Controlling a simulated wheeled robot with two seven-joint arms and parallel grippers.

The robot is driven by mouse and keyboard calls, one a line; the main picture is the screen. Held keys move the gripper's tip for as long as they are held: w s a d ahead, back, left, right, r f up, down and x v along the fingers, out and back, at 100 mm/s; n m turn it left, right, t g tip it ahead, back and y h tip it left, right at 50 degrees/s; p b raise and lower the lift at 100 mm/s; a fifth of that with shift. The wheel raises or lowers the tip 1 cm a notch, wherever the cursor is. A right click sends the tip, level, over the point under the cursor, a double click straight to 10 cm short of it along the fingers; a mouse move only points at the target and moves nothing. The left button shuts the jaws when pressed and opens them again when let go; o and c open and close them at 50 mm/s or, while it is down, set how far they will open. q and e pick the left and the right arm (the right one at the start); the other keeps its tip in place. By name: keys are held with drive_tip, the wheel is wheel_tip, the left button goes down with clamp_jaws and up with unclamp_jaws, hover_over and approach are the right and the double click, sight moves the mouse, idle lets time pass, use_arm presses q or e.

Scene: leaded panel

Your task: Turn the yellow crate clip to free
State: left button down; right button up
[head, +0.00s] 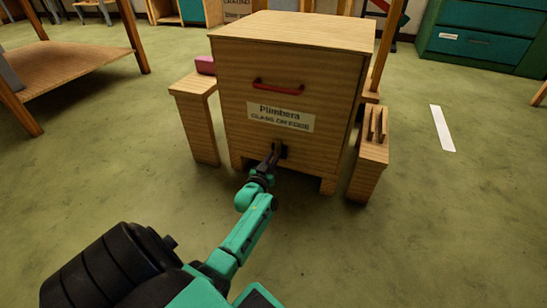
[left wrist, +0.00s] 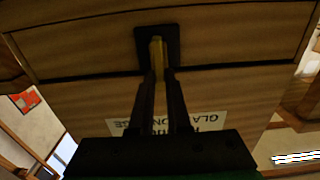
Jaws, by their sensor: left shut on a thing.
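The yellow crate clip (left wrist: 157,50) sits on a dark backing plate (left wrist: 173,42) on the crate's front; its visible part runs upright in the left wrist view. My left gripper (left wrist: 160,75) is shut on the clip, with one finger on each side. In the head view my left gripper (head: 275,152) reaches the low front of the wooden crate (head: 235,100), below its label, and hides the clip there. The dark plate shows beside the fingers (head: 284,153). My right gripper is not in view.
The crate front has a red handle (head: 278,86) and a white label (head: 280,117). Wooden stands flank it: the left one (head: 195,95) bears a pink block (head: 206,65), the right one (head: 369,165) has upright slats. The green floor around is mostly clear.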

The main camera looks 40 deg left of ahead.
use_arm(q)
drive_tip(key=shift+n, duration=0.3)
drive_tip(key=n, duration=0.2)
drive_tip(key=n+p, duration=0.1)
drive_tip(key=n, duration=0.1)
drive_tip(key=shift+s+a+f, duration=0.15)
drive_tip(key=shift+s+a, duration=0.05)
drive_tip(key=shift+a, duration=0.2)
drive_tip(key=n, duration=0.3)
drive_tip(key=shift+s+a+f+n, duration=0.1)
drive_tip(key=shift+a+f+n, duration=0.15)
drive_tip(key=shift+n, duration=0.15)
drive_tip(key=n, duration=0.3)
drive_tip(key=f+n+b, duration=0.1)
drive_tip(key=n, duration=0.5)
drive_tip(key=shift+s+a+f+b, duration=0.1)
drive_tip(key=shift+a+f+b, duration=0.1)
drive_tip(key=shift+f+b, duration=0.1)
drive_tip(key=shift+n, duration=0.4)
drive_tip(key=c, duration=0.9)
unclamp_jaws()
drive_tip(key=shift+r, duration=0.1)
